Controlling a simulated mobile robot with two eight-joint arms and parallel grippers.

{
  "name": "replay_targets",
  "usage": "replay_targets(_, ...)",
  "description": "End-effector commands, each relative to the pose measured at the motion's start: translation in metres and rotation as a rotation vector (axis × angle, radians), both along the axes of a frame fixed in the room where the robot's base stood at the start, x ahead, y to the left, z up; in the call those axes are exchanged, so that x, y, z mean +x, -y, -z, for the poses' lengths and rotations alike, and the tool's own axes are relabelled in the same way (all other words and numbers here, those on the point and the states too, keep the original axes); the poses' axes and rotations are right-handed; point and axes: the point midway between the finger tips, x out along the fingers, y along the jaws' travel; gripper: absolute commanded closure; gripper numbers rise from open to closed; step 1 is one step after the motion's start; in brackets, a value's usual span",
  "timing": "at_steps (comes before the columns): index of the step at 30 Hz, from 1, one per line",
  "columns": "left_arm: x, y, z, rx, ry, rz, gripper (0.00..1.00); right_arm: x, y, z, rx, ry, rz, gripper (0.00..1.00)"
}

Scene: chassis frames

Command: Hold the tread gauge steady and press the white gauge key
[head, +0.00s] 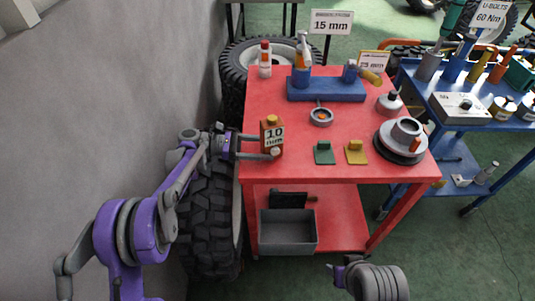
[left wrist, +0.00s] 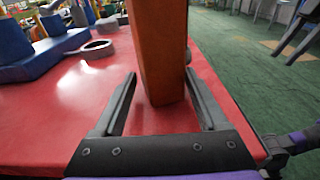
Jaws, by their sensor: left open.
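The tread gauge (head: 271,135) is an orange-brown upright block with a "10 mm" face and a yellow top, near the left edge of the red cart top. A small pale round piece (head: 276,152), seemingly the white gauge key, shows low at its front. My left gripper (head: 258,146) comes in from the left at the gauge. In the left wrist view the gauge (left wrist: 160,45) stands between the open fingers of my left gripper (left wrist: 161,85), with gaps visible beside it. My right arm's end (head: 342,272) shows low in the head view, below the cart's front; its fingers are unclear.
The red cart top (head: 300,170) carries a green block (head: 324,152), a yellow block (head: 356,152), a grey ring (head: 321,117), a blue stand (head: 325,90) and a round dial device (head: 401,140). A tyre (head: 212,220) stands left of the cart. A blue cart (head: 450,120) is at right.

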Motion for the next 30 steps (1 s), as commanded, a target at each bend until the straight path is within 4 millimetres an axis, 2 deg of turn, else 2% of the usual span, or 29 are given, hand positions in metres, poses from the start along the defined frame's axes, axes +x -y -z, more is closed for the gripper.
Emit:
replay_targets(6, 0.0, 0.0002, -0.0005, 0.0, 0.0, 0.0, 0.25, 0.0001, 0.0, -0.0001, 0.0, 0.0, 0.0, 0.5)
replay_targets(8, 0.0, 0.0001, -0.0005, 0.0, 0.0, 0.0, 0.34, 0.0001, 0.0, -0.0001, 0.0, 0.0, 0.0, 0.5)
replay_targets(13, 0.0, 0.0, -0.0005, -0.001, 0.0, 0.0, 0.64, 0.0001, 0.0, -0.0001, 0.0, 0.0, 0.0, 0.5)
replay_targets(15, 0.0, 0.0, -0.0005, -0.001, 0.0, 0.0, 0.75, 0.0001, 0.0, -0.0001, 0.0, 0.0, 0.0, 0.5)
replay_targets(16, 0.0, 0.0, -0.0005, -0.001, 0.0, 0.0, 0.77, 0.0001, 0.0, -0.0001, 0.0, 0.0, 0.0, 0.5)
replay_targets(30, 0.0, -0.0001, -0.0006, -0.001, 0.0, 0.0, 0.76, 0.0001, 0.0, -0.0001, 0.0, 0.0, 0.0, 0.5)
